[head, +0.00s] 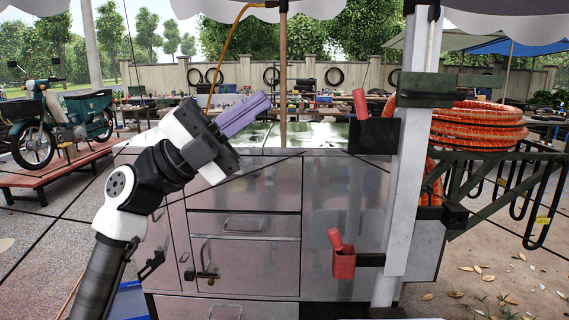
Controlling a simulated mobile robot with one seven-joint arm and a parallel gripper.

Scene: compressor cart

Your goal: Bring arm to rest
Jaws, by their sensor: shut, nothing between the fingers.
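My arm rises from the lower left, bent at a black and white joint. My gripper (264,102) is at its end, with purple fingers pointing up and to the right. The fingers are shut together and hold nothing. In the picture the gripper overlaps the top edge of the metal cabinet cart (245,225). I cannot tell how far it is from the cart.
A white post (415,150) stands right of the cart. Red-handled items sit in a black holder (375,136) and a red holder (344,264). Orange hose coils (460,128) lie on a green rack. A yellow hose (230,45) hangs behind my gripper. A motorbike (62,120) stands left.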

